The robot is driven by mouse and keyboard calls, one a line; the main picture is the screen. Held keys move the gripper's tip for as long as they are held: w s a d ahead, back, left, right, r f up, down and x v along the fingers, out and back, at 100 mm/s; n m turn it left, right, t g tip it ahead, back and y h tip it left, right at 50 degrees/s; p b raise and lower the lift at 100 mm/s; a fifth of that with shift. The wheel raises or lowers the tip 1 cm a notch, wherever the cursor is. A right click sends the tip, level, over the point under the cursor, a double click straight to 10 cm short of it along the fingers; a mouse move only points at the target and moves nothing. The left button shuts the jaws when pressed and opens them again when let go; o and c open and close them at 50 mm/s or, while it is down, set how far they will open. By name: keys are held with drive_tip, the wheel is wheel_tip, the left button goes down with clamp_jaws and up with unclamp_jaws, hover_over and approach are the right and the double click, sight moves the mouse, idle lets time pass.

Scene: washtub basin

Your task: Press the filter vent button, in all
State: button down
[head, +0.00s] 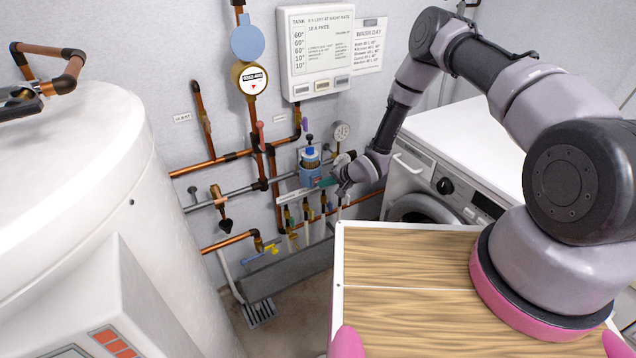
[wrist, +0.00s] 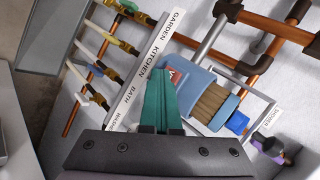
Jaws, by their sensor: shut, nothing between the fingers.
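The filter (head: 311,172) is a blue unit on the wall pipes, with a bright blue cap (head: 310,152) on top. In the wrist view the filter (wrist: 213,104) lies slanted, with a brown pleated section and the blue cap (wrist: 237,122) at its lower right. A small red patch shows on its body, partly behind my fingers. I cannot tell which part is the vent button. My gripper (head: 325,183) is shut and empty, its teal fingers in front of the filter's lower part. In the wrist view the fingertips (wrist: 160,72) overlap the filter's left edge; contact cannot be told.
A labelled strip (wrist: 155,62) and several small brass valves sit left of my fingers in the wrist view. Copper pipes (head: 210,162), a gauge (head: 341,132) and a washing machine (head: 455,150) surround the area. A wooden top (head: 410,262) stands in front.

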drive_tip(key=shift+s+d, duration=0.35)
drive_tip(key=shift+s, duration=0.25)
drive_tip(key=shift+s+d, duration=0.7)
drive_tip(key=shift+s, duration=0.35)
drive_tip(key=shift+s+d, duration=0.7)
drive_tip(key=shift+s, duration=0.35)
